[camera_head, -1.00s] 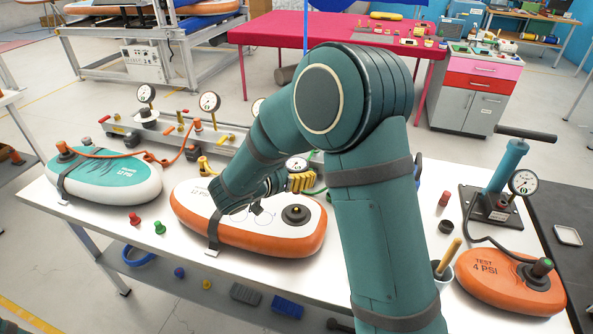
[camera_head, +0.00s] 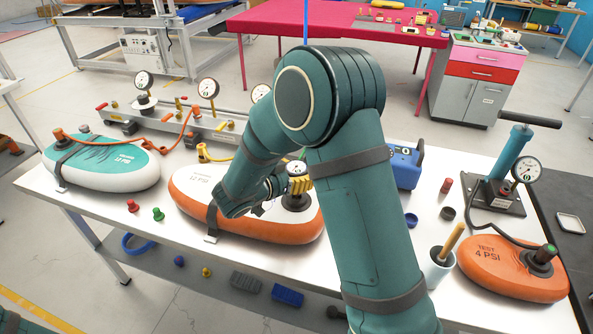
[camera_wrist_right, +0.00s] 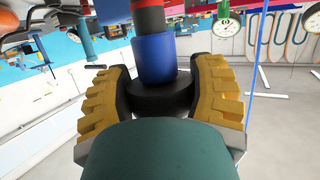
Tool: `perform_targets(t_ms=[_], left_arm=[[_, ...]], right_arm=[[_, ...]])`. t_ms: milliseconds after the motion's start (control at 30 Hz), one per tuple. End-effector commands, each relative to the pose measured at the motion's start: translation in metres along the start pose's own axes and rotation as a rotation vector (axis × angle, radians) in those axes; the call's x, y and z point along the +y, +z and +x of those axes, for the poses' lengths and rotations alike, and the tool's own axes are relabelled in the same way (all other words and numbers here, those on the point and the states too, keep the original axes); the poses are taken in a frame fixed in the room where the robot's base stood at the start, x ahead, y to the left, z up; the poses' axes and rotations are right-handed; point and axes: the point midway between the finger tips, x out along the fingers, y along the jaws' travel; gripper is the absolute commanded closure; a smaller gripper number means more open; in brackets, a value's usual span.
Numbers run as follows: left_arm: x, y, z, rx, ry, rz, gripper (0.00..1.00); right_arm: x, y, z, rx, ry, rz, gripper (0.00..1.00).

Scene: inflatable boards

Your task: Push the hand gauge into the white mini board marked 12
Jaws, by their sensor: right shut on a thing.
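The white-topped mini board (camera_head: 188,180) with orange sides lies on the white table and reads "12 PSI". Its dark round valve (camera_head: 296,203) is at the right end, partly covered. My right gripper (camera_head: 300,184) has yellow fingers and is just above that valve. It is shut on the hand gauge, whose round dial (camera_head: 297,168) shows above the fingers. In the right wrist view the fingers hold a black collar under the gauge's blue body (camera_wrist_right: 157,58). I cannot tell whether the gauge's lower end touches the valve. My left gripper is out of view.
A teal and white board (camera_head: 105,170), also marked 12 PSI, lies at left. An orange board marked 4 PSI (camera_head: 500,265) and a hand pump (camera_head: 508,165) are at right. A cup (camera_head: 438,268) with a handle and a blue box (camera_head: 405,165) stand beside my arm.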

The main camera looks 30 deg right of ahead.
Motion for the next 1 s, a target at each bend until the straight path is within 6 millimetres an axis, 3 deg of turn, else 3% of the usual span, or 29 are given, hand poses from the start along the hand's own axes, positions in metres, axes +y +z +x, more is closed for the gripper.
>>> perform_targets(t_ms=[1000], left_arm=[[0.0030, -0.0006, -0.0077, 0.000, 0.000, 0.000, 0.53]], right_arm=[[-0.0001, -0.0005, -0.0003, 0.000, 0.000, 0.001, 0.81]])
